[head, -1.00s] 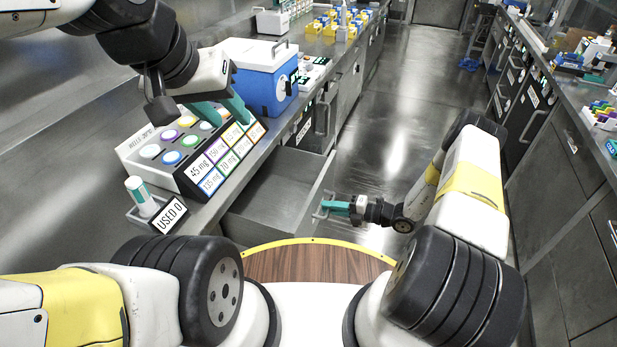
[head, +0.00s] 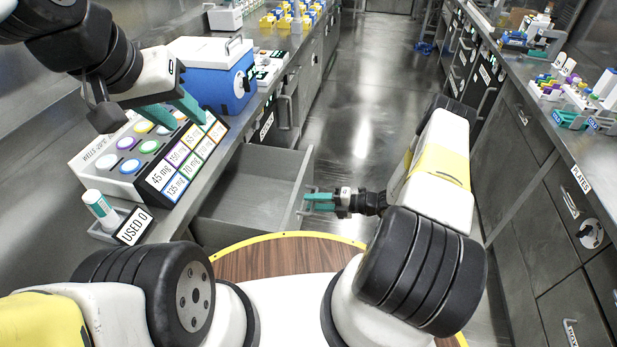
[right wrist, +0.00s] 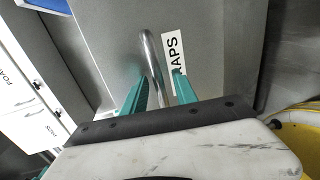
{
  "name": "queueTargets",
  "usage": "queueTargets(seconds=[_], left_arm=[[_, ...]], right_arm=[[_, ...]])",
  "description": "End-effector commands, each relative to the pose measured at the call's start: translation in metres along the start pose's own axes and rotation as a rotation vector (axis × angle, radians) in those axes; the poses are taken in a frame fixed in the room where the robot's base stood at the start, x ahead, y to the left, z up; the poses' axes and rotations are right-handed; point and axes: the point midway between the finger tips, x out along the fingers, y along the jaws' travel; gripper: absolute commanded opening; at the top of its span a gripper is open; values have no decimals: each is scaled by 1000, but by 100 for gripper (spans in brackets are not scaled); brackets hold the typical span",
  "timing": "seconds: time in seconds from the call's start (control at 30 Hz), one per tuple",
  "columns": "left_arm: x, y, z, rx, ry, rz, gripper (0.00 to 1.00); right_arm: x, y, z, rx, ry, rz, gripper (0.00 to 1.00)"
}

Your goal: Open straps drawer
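The straps drawer (head: 250,204) is pulled well out from under the left counter in the head view, and its inside looks empty. In the right wrist view its front (right wrist: 115,30) bears a label (right wrist: 173,62) of which "APS" is readable. A metal bar handle (right wrist: 149,50) stands out beside the label. My right gripper (head: 312,202) is at the drawer front. Its teal fingers (right wrist: 160,85) are apart, one on each side of the handle, with a gap visible. My left gripper (head: 183,122) is open and empty, above the dispenser box on the counter.
The dispenser box (head: 92,162) with coloured caps, a labelled "USED" tray (head: 131,227) and a blue cooler (head: 213,85) stand on the left counter.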

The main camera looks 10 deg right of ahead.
Motion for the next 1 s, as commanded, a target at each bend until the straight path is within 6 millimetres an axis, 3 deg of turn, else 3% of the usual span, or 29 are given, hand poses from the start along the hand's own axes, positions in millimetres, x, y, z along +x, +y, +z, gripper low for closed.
queueTargets(seconds=[0.27,0.7,1.0], left_arm=[[0,0,0,0,0,0,36],[0,0,0,0,0,0,36],[0,0,0,0,0,0,36]], right_arm=[[-4,0,0,0,-1,0,34],[-70,0,0,0,-1,0,34],[-78,0,0,0,0,0,34]])
